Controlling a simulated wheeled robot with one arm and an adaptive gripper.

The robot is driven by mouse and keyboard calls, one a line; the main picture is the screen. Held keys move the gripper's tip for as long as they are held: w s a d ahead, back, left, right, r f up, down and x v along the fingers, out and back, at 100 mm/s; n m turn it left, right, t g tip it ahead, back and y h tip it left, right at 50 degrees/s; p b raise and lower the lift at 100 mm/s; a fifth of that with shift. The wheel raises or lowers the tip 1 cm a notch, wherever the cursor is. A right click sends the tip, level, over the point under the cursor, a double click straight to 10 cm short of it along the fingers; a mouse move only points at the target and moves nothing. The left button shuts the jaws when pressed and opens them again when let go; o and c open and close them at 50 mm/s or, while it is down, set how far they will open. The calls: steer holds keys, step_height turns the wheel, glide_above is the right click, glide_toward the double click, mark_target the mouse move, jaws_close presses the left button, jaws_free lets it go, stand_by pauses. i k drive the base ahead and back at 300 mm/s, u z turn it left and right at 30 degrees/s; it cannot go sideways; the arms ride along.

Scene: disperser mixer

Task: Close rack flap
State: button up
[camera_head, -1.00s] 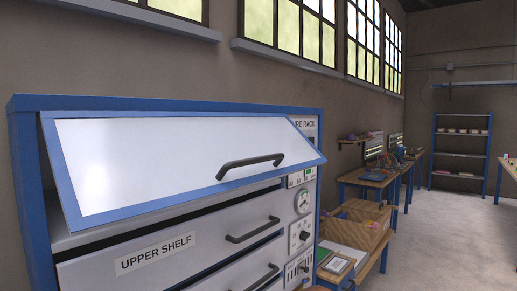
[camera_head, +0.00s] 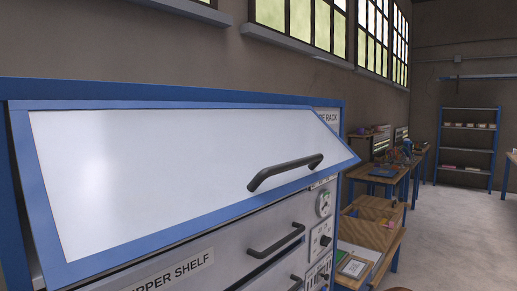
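The rack flap is a white panel (camera_head: 150,165) with a blue frame, in the upper part of the blue rack (camera_head: 200,101). It is hinged along its top and tilted outward, so its lower edge stands off the rack front and it is partly open. A black bar handle (camera_head: 286,172) sits near its lower right. Under it is a drawer front (camera_head: 225,255) labelled as the upper shelf, with its own black handle (camera_head: 276,240). My gripper is not in view, so whether it is open or shut is hidden.
Gauges and switches (camera_head: 323,204) line the rack's right side. A wooden crate (camera_head: 368,232) and low bench stand right of the rack. Workbenches (camera_head: 385,178) run along the wall. A blue shelf unit (camera_head: 467,150) is at the back.

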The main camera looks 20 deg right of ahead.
mark_target(108, 185)
steer(key=u, duration=1.05)
steer(key=k, duration=0.35)
steer(key=z, duration=0.5)
